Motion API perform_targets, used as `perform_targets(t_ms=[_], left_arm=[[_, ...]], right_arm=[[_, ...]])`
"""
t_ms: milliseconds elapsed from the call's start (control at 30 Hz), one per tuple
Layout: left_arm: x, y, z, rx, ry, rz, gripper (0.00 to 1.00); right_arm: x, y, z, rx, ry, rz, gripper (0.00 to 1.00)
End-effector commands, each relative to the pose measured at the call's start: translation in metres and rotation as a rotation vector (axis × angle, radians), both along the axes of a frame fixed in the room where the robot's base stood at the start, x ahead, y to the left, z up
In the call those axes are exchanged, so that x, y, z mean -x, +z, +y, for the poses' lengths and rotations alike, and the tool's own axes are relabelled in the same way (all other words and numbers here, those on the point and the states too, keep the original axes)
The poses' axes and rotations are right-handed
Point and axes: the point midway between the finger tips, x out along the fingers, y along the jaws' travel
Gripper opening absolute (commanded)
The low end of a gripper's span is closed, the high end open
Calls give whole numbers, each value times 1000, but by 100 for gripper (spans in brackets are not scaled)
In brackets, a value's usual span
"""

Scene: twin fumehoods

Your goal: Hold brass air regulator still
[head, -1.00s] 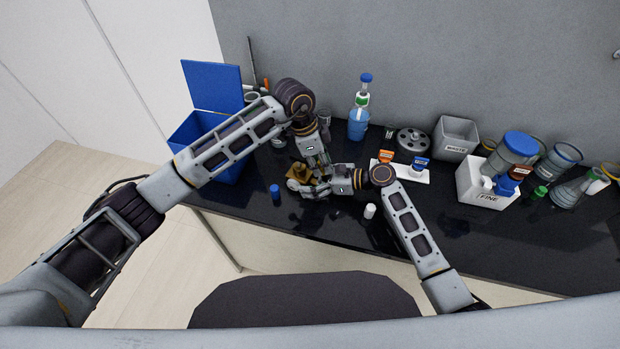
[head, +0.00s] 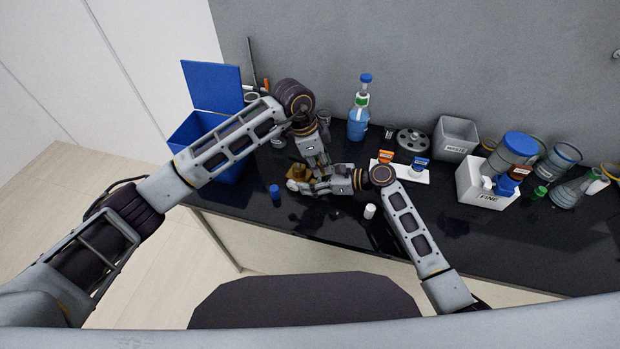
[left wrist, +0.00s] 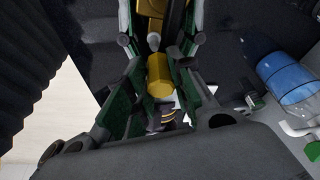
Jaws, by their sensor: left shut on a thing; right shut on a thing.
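The brass air regulator (head: 298,172) is a small gold-brown piece at the front left of the black bench. My left gripper (head: 318,170) reaches down to it from above and is shut on it. In the left wrist view a yellow brass cylinder of the regulator (left wrist: 160,76) sits between the green-padded fingers of my left gripper (left wrist: 158,95). My right gripper (head: 308,185) comes in from the right, low beside the regulator, and is shut on it. The fingers hide much of the regulator, so the exact contact is unclear.
A blue cap (head: 275,191) and a white cap (head: 370,211) stand near the front edge. An open blue bin (head: 200,140) is at left. A blue-liquid bottle (head: 358,122), grey wheel (head: 414,141), waste box (head: 455,138) and FINE box (head: 484,193) stand behind and right.

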Motion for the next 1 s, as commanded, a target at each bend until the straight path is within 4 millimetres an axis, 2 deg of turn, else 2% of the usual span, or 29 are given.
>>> perform_targets(t_ms=[233, 267, 400, 467, 1000], left_arm=[[0, 0, 0, 0, 0, 0, 12], [0, 0, 0, 0, 0, 0, 12], [0, 0, 0, 0, 0, 0, 12], [0, 0, 0, 0, 0, 0, 12], [0, 0, 0, 0, 0, 0, 12]], right_arm=[[0, 0, 0, 0, 0, -1, 46], [0, 0, 0, 1, 0, -1, 61], [0, 0, 0, 0, 0, 0, 79], [0, 0, 0, 0, 0, 0, 85], [2, 1, -6, 1, 0, 0, 85]])
